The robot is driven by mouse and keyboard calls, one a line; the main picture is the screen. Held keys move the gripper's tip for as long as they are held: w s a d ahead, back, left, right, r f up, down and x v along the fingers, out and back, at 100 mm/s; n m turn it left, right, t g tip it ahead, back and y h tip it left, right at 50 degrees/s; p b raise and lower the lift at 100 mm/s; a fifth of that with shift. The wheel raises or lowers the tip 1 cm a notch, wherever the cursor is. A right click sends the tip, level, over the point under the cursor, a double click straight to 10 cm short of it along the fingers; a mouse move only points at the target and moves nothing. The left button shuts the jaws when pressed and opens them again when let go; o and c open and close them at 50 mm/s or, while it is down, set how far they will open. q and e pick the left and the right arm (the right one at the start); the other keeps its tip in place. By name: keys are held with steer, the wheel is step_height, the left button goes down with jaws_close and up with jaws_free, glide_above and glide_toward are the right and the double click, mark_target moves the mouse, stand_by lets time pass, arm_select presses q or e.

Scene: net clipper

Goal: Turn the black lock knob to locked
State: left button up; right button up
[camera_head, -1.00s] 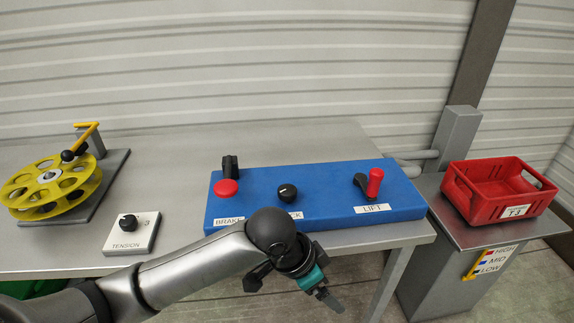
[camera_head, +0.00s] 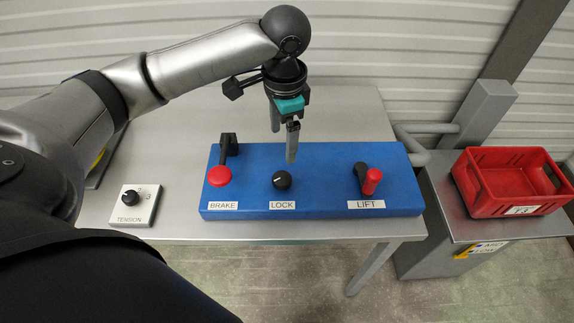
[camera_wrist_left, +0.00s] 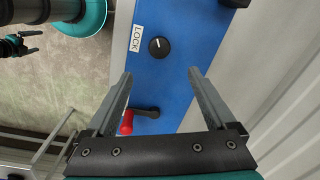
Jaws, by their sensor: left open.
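The black lock knob (camera_head: 282,180) sits on the blue panel (camera_head: 320,165), above a LOCK label (camera_head: 282,205). A short white mark shows on its top. The knob also shows in the left wrist view (camera_wrist_left: 158,47), just beyond the fingertips. My left gripper (camera_head: 284,146) is open and empty, pointing down, above the panel and behind the knob in the head view. Its two fingers (camera_wrist_left: 160,73) stand apart in the wrist view, with the knob roughly centred ahead of the gap. They do not appear to touch it. A small dark and teal shape at the wrist view's left edge may be my right gripper.
The red brake knob (camera_head: 219,176) is left of the lock knob and the red lift lever (camera_head: 371,180) right of it. A white TENSION box (camera_head: 134,206) stands on the grey table at left. A red crate (camera_head: 480,207) is at right.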

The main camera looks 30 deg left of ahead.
mark_target(282, 178)
arm_select(q)
steer(key=f+b, duration=0.1)
steer(key=f, duration=0.3)
steer(key=f+b, duration=0.1)
steer(key=f, duration=0.4)
steer(key=f+b, duration=0.1)
steer(key=f, duration=0.4)
steer(key=shift+w+a, duration=0.15)
steer(key=shift+a, duration=0.2)
steer(key=shift+r, duration=0.1)
